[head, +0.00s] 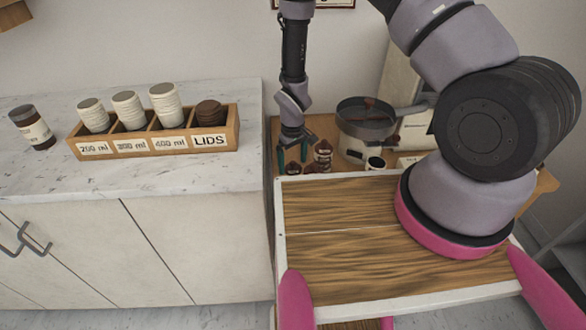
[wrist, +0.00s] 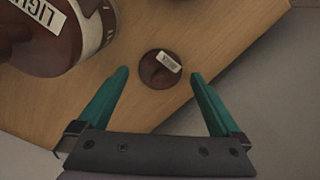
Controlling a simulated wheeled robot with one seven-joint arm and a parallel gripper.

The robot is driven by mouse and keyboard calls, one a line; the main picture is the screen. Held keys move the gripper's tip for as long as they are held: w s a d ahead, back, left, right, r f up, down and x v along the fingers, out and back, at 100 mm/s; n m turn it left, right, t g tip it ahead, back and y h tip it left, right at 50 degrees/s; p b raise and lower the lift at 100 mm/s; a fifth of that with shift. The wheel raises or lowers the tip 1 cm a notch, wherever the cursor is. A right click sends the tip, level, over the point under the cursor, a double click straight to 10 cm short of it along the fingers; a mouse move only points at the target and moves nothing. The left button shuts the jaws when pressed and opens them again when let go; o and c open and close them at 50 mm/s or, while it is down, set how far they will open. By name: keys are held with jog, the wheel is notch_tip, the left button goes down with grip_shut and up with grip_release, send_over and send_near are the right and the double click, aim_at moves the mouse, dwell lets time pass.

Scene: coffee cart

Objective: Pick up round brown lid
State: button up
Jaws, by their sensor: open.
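A round brown lid (wrist: 160,70) with a small white label lies on the wooden surface in the wrist view. My gripper (wrist: 160,73) is open and empty, with one teal fingertip on each side of the lid, apart from it. In the head view my gripper (head: 292,156) points down over the left part of the wooden cart top. A small brown round thing (head: 293,168) shows just below the fingers there; I cannot tell for sure that it is the same lid.
A brown jar with a white label (wrist: 40,30) stands close to the left finger. A grinder-like pot (head: 366,125) and a small cup (head: 375,163) stand to the right. A wooden box (head: 152,143) with cup stacks and a LIDS compartment stands on the marble counter (head: 200,180).

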jog(key=shift+f, duration=0.35)
jog(key=c, duration=1.3)
jog(key=shift+c, duration=0.2)
jog(key=shift+r, duration=0.2)
